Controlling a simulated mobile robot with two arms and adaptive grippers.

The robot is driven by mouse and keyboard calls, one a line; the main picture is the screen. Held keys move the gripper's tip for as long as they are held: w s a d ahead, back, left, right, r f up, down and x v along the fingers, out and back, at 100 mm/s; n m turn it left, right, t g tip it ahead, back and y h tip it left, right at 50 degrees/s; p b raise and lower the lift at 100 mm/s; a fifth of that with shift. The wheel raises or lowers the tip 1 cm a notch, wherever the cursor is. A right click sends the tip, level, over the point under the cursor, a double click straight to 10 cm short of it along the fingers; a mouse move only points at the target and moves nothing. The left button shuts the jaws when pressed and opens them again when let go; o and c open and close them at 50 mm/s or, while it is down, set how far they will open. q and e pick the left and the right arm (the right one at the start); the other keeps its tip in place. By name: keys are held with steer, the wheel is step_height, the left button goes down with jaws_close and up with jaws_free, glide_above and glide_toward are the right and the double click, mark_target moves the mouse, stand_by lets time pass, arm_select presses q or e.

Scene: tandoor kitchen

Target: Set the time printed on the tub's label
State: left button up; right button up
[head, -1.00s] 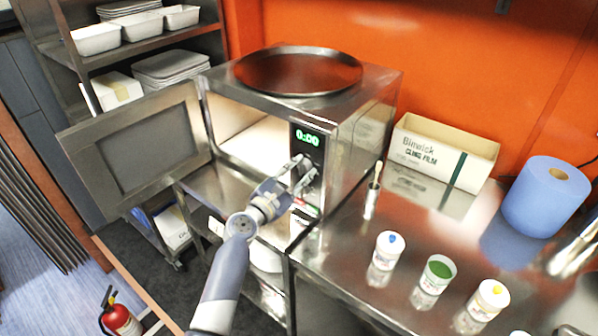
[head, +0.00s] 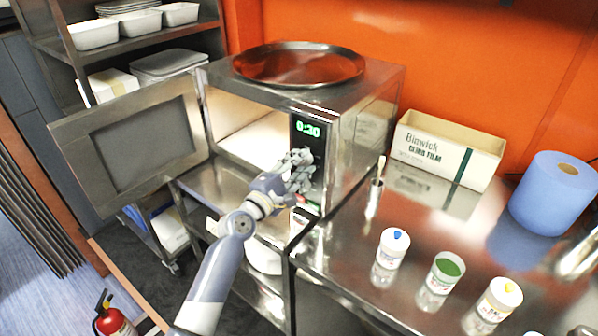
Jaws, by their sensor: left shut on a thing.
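The microwave (head: 352,135) stands on the steel counter with its door (head: 130,145) swung wide open to the left. Its display (head: 307,129) shows green digits that appear to read 0:30. My left gripper (head: 298,168) is at the control panel below the display, shut on what seems to be the timer knob, which the fingers hide. Small white tubs stand on the counter at the right: one with a blue mark (head: 392,248), one with a green top (head: 445,272), one with a yellow mark (head: 498,298). Their labels are too small to read. My right gripper is not in view.
A round pan (head: 300,62) lies on the microwave. A cling film box (head: 445,150) and a blue paper roll (head: 553,193) stand behind the tubs. A brush stands in a small holder (head: 373,198) beside the microwave. A fire extinguisher (head: 113,322) is at lower left.

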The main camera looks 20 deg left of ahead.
arm_select(q)
steer(key=m+b, duration=0.1)
steer(key=m, duration=0.2)
steer(key=m+b, duration=0.2)
steer(key=m, duration=0.1)
steer(key=shift+f+h, duration=0.2)
steer(key=shift+h, duration=0.1)
steer(key=m+b, duration=0.2)
steer(key=m, duration=0.3)
steer(key=shift+r+h, duration=0.1)
steer(key=shift+h, duration=0.2)
steer(key=shift+m+b, duration=0.3)
steer(key=shift+m, duration=0.1)
steer(key=o, duration=1)
steer(key=shift+o, duration=0.2)
steer(key=shift+a, duration=0.1)
steer(key=r+v, duration=0.1)
steer(key=v, duration=1.1)
steer(key=shift+f, duration=0.4)
steer(key=shift+w, duration=0.1)
